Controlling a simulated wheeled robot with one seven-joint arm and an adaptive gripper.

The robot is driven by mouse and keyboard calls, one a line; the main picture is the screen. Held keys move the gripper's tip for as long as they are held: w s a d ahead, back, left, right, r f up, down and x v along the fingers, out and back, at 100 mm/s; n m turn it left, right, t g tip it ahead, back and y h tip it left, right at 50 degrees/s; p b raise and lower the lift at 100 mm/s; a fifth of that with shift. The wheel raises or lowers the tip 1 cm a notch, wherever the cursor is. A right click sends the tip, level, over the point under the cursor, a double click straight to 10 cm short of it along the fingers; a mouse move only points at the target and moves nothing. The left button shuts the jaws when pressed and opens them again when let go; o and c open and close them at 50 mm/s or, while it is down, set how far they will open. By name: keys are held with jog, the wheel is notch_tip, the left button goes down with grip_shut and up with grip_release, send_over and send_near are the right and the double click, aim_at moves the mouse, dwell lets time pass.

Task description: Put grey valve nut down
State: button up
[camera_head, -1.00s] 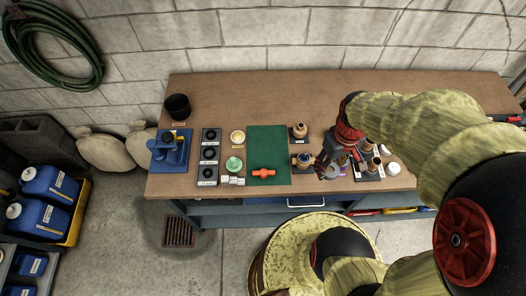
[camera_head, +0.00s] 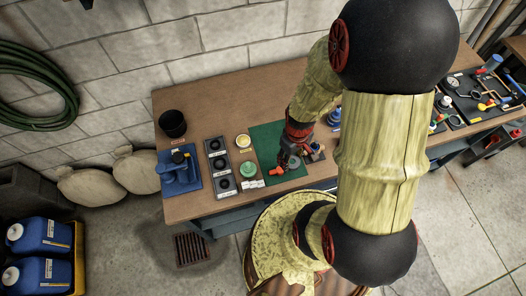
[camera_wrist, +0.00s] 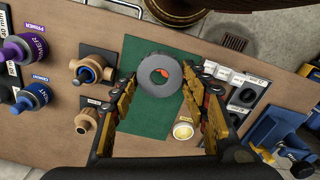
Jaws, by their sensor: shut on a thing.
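The grey valve nut is a flat grey ring (camera_wrist: 145,75) in the wrist view. My gripper (camera_wrist: 160,78) is shut on it, with one finger at each side. The green mat (camera_wrist: 142,112) lies beneath the nut, and a bit of orange-red shows through its hole. In the head view my gripper (camera_head: 290,161) is above the right part of the green mat (camera_head: 264,140). An orange-red valve part (camera_head: 272,171) lies on the mat just left of my gripper. The gap between nut and mat is hard to judge.
A blue vise (camera_head: 180,172) stands farther left. Fittings on blocks (camera_wrist: 90,72) and primer and cement cans (camera_wrist: 32,97) flank the mat's other side.

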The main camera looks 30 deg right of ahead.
jog(key=w+f, duration=0.4)
jog(key=w, duration=0.4)
send_over(267, 151)
jog(key=s, duration=0.2)
jog(key=f, duration=0.4)
jog(key=shift+w+f, duration=0.25)
jog(key=shift+w+a+f, duration=0.1)
jog(key=shift+w+f, duration=0.5)
jog(key=shift+f, duration=1.6)
jog(key=shift+f, duration=0.1)
jog(key=shift+f+b, duration=0.15)
jog(key=shift+b, duration=0.2)
jog(key=o, duration=0.8)
jog(key=shift+o, duration=0.6)
jog(key=shift+r, duration=0.2)
